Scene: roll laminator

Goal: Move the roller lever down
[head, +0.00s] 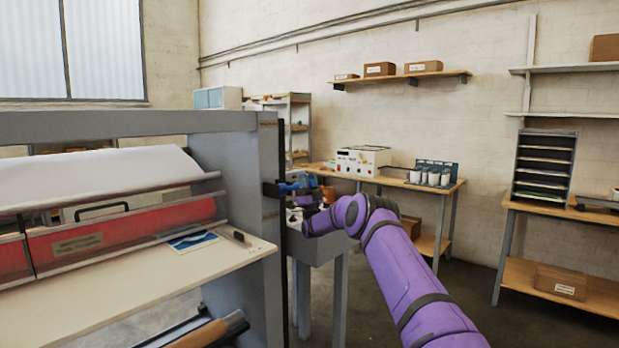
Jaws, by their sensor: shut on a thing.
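The roll laminator (235,170) fills the left side, with a grey side panel, red guard and white roll. A dark lever mount with a small blue part, which I take as the roller lever (287,188), sticks out from the right face of its side panel. My gripper (299,198) is at this lever, at the end of my purple arm, and is shut on it. The fingertips are small and partly hidden by my wrist, so the exact grip is unclear. The lever seems to stand out roughly level.
A grey stand (320,252) is just below my gripper. A wooden workbench (395,181) with a white box and cups stands behind. A shelf with a paper sorter (543,165) is at the right. Open floor lies between.

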